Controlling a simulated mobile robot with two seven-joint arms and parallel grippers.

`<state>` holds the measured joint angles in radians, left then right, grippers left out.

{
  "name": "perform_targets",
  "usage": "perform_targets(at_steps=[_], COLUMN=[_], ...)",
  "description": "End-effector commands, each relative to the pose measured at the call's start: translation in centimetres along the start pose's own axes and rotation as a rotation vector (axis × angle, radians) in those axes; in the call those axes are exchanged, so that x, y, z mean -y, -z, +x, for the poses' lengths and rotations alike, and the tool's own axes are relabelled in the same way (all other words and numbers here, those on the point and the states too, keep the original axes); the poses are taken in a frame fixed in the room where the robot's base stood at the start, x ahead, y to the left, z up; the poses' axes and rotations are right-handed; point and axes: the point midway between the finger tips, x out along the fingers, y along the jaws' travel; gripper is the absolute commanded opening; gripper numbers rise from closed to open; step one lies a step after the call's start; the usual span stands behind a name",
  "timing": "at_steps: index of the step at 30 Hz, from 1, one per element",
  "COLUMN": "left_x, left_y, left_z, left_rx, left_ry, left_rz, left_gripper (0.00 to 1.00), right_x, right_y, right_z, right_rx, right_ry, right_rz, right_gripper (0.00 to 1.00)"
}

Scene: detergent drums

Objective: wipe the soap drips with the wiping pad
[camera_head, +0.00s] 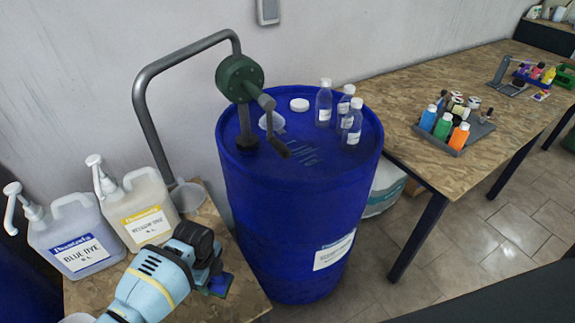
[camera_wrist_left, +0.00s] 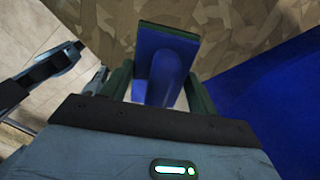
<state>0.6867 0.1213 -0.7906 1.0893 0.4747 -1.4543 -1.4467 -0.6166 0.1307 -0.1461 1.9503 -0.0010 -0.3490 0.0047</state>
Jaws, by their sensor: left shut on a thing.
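The wiping pad, a blue block with a handle, (camera_wrist_left: 168,60) is held by its handle between the fingers of my left gripper (camera_wrist_left: 158,88). In the head view the pad (camera_head: 221,284) shows beside my left gripper (camera_head: 211,272), over the wooden table left of the blue drum. Faint teal marks (camera_head: 300,152) lie on the blue drum's top; I cannot tell whether they are soap drips or print. No other drips are clear.
The blue drum (camera_head: 290,215) carries a green pump (camera_head: 240,78), clear bottles (camera_head: 324,103) and a white cap (camera_head: 299,104). Two pump jugs (camera_head: 76,235) (camera_head: 149,208) stand on the left table. A tray of coloured bottles (camera_head: 455,137) is on the right table.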

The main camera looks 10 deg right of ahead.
Motion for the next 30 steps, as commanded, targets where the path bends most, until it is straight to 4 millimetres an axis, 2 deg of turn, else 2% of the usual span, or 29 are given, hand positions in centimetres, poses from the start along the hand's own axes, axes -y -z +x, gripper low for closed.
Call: perform_targets(at_steps=[10, 14, 17, 22, 30], left_x=[0.1, 0.3, 0.6, 0.7, -0.5], left_y=[-0.1, -0.6, -1.4, -2.9, -4.5], left_z=[-0.1, -1.1, -2.8, -6.8, -13.2], left_rx=[0.000, 0.002, 0.003, 0.003, 0.001], left_ry=[0.001, 0.003, 0.005, 0.008, 0.007], left_rz=[-0.006, -0.075, -0.195, -0.478, -0.924], left_gripper=[0.29, 0.29, 0.29, 0.29, 0.29], right_x=[0.1, 0.1, 0.1, 0.2, 0.2], right_y=[0.1, 0.1, 0.1, 0.1, 0.1], right_z=[0.0, 0.0, 0.0, 0.0, 0.0], right_rx=[-0.001, -0.001, -0.001, -0.002, -0.002], right_ry=[0.001, 0.001, 0.001, 0.002, 0.002], right_rz=[0.003, 0.003, 0.003, 0.003, 0.003], right_gripper=[0.36, 0.36, 0.36, 0.36, 0.36])
